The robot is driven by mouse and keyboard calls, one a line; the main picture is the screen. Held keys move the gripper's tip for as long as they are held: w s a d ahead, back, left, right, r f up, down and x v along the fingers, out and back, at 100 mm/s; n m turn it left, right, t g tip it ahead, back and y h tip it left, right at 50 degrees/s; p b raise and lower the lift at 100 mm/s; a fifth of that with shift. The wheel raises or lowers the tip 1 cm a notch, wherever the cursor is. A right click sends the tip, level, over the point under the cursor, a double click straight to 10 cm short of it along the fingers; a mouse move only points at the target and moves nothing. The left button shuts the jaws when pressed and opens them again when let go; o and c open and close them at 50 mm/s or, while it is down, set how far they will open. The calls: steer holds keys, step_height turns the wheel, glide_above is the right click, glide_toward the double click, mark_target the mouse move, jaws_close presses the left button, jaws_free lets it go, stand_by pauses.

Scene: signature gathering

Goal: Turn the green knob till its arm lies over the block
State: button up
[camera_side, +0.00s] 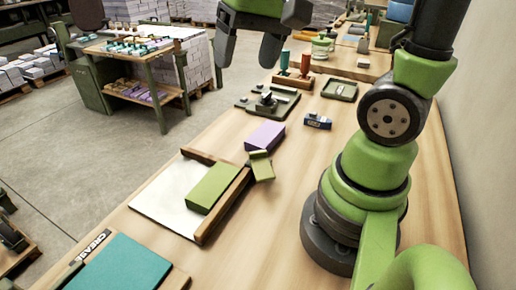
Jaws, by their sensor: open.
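The green knob (261,166) sits at the far end of a brown wooden rail (224,207). Its short flat arm points toward the lower right, beside the rail and clear of the green block. The green block (211,186) lies flat on a white board (170,190), against the rail. My gripper (249,48) hangs at the top of the picture, above and well apart from the knob. Its two dark fingers are spread with nothing between them.
A dark green tray with a tool (266,101) stands farther back. A teal board (118,264) is at the front left. The wood right of the rail is clear.

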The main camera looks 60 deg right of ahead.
steer(key=w+d+f+m+g, duration=0.2)
steer(key=w+d+f+g, duration=0.25)
steer(key=f, duration=0.25)
steer(key=m+g+y, duration=0.1)
steer(key=y, duration=0.1)
glide_toward(258, 152)
steer(key=x, duration=0.9)
steer(key=shift+c, duration=0.4)
steer(key=c, duration=1.2)
steer(key=shift+m, duration=0.3)
